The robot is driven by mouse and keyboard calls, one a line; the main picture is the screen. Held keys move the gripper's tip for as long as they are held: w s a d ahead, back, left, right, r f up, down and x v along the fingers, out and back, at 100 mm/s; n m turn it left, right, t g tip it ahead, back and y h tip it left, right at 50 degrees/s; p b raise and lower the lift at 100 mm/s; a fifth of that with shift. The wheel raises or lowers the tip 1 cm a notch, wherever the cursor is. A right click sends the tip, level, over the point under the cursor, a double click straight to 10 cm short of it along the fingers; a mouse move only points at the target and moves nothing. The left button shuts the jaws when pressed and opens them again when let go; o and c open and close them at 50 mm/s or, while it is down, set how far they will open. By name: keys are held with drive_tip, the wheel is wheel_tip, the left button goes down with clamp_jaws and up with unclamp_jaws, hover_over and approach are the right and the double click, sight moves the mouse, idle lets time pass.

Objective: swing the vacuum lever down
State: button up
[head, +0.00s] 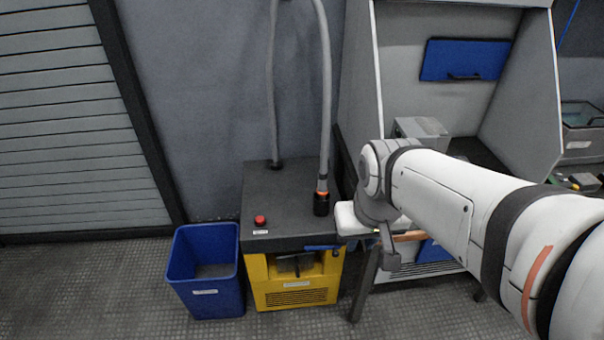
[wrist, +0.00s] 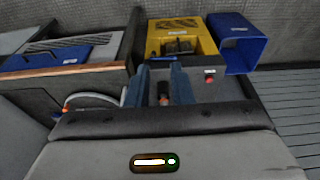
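The vacuum unit has a black top (head: 285,190) and a yellow front (head: 290,285); its yellow front also shows in the wrist view (wrist: 185,32). A black fitting with an orange ring (head: 321,203) stands at the lower end of the right hose. In the wrist view, my gripper (wrist: 160,68) has two blue-grey fingers spread apart. In the head view, my wrist hides part of the unit's right side.
A red button (head: 260,221) sits on the unit's top. A blue bin (head: 205,283) stands left of the unit. A grey-walled workbench (head: 360,100) is close on the right. The floor in front of the shutter (head: 70,130) is clear.

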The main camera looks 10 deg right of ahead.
drive_tip(key=w+f+b, duration=0.2)
drive_tip(key=w+f, duration=0.2)
drive_tip(key=w+d+f+b, duration=0.1)
drive_tip(key=w+f+b, duration=0.1)
drive_tip(key=w+f, duration=0.2)
drive_tip(key=w+f+b, duration=0.2)
drive_tip(key=w+f, duration=0.2)
drive_tip(key=w, duration=0.1)
drive_tip(key=shift+w+d+f+b, duration=0.15)
drive_tip(key=shift+w+d+b, duration=0.1)
drive_tip(key=shift+d+b, duration=0.1)
clamp_jaws()
drive_tip(key=w+d+f+b, duration=0.1)
drive_tip(key=w+f+b, duration=0.1)
drive_tip(key=w+f, duration=0.3)
drive_tip(key=w+d+f+b, duration=0.1)
drive_tip(key=w+f+b, duration=0.2)
drive_tip(key=f, duration=0.9)
drive_tip(key=w, duration=0.3)
drive_tip(key=shift+w+d+h+b, duration=0.15)
drive_tip(key=shift+w+h+b, duration=0.05)
drive_tip(key=shift+h+b, duration=0.1)
